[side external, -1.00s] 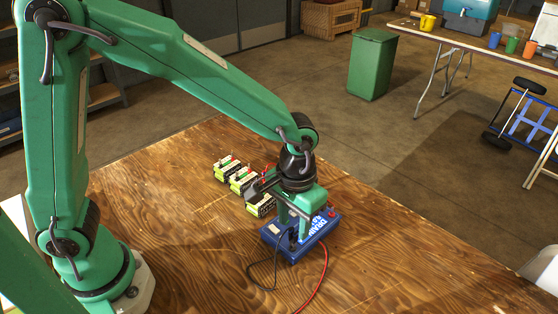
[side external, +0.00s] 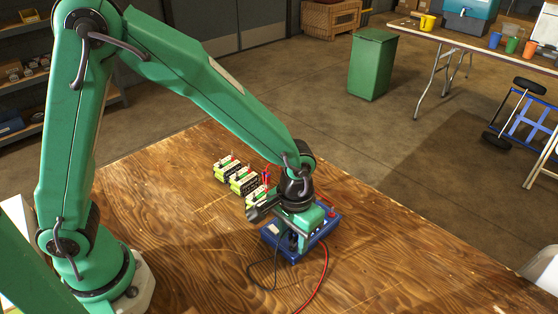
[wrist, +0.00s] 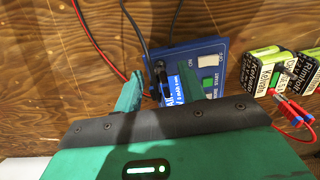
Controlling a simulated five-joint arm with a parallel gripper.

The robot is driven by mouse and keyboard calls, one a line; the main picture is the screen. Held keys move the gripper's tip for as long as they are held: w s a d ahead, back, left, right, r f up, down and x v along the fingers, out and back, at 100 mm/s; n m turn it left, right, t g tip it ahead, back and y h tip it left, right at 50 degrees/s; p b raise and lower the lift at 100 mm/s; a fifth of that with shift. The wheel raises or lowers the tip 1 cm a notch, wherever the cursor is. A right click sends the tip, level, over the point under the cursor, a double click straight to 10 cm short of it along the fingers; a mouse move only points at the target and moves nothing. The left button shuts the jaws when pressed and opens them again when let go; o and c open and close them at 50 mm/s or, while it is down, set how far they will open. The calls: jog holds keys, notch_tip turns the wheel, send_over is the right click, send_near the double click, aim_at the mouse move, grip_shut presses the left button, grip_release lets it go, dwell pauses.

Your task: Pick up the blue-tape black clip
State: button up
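The blue charger (side external: 325,222) sits on the wooden table, and its panel also shows in the wrist view (wrist: 208,52). A black cable ends at a dark clip (wrist: 160,74) at the charger's edge in the wrist view; I cannot make out blue tape on it. My gripper (wrist: 174,84) points down, its green fingers apart on either side of the clip and a lit blue display. In the side view my gripper (side external: 294,236) is low over the charger and hides the clip. Contact between fingers and clip cannot be told.
Several battery packs (side external: 243,180) stand in a row behind the charger; some show at right in the wrist view (wrist: 262,72). A red cable (side external: 320,280) runs toward the front edge. Bare table (side external: 400,250) lies to the right.

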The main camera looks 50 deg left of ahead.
jog(key=c, duration=0.9)
jog(key=shift+o, duration=0.2)
jog(key=shift+r, duration=0.15)
jog(key=shift+r, duration=0.45)
notch_tip(320, 180, up, 3)
jog(key=shift+r, duration=0.15)
jog(key=s+d+r, duration=0.5)
jog(key=s+r, duration=0.1)
jog(key=s, duration=0.4)
jog(key=shift+d+r, duration=0.3)
jog(key=shift+d, duration=0.1)
